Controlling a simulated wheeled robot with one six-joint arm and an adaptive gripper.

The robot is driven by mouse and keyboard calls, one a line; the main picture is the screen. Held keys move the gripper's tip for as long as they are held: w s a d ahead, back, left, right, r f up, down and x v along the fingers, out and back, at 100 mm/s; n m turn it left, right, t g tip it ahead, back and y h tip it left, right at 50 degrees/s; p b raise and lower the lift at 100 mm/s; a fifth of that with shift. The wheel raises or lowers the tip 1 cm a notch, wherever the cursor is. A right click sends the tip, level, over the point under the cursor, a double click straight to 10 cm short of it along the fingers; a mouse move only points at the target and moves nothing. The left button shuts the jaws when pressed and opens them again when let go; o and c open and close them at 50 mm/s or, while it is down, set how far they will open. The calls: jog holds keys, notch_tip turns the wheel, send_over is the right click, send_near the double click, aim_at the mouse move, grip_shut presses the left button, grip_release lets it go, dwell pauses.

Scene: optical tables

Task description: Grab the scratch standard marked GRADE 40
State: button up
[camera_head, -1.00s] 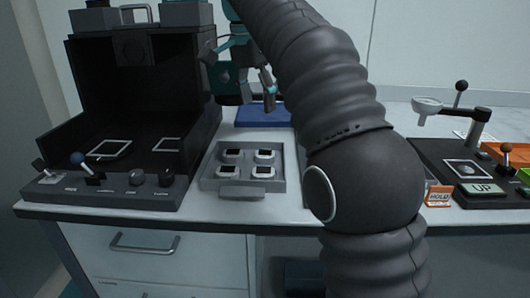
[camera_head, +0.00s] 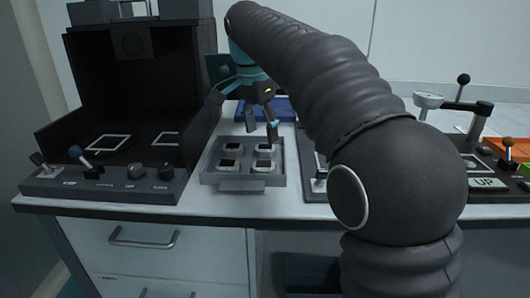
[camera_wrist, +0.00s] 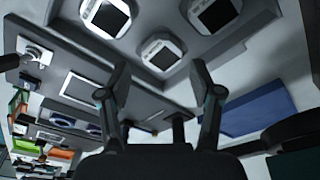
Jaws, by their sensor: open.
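Several scratch standards, dark squares in white holders, sit in a grey tray (camera_head: 240,185). In the head view they form two rows: back left (camera_head: 231,148), back right (camera_head: 263,149), front left (camera_head: 228,163) and front right (camera_head: 264,165). Their markings are too small to read, so I cannot tell which is GRADE 40. My gripper (camera_head: 262,132) is open and empty, pointing down above the tray's back right part. In the wrist view the open fingers (camera_wrist: 160,85) show below three standards, one of them centred between the fingers (camera_wrist: 161,53).
A black open-fronted booth (camera_head: 120,95) with knobs and levers stands left of the tray. A blue pad (camera_head: 282,110) lies behind it. To the right are a panel with an UP sign (camera_head: 487,183) and orange and green bins. My arm hides part of the table.

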aim_at(265, 147)
jog(key=f, duration=0.3)
jog(key=w+f, duration=0.1)
jog(key=shift+d+f+b, duration=0.2)
jog(key=shift+d+b, duration=0.15)
jog(key=c, duration=1)
jog(key=shift+o, duration=0.2)
jog(key=shift+r, duration=0.15)
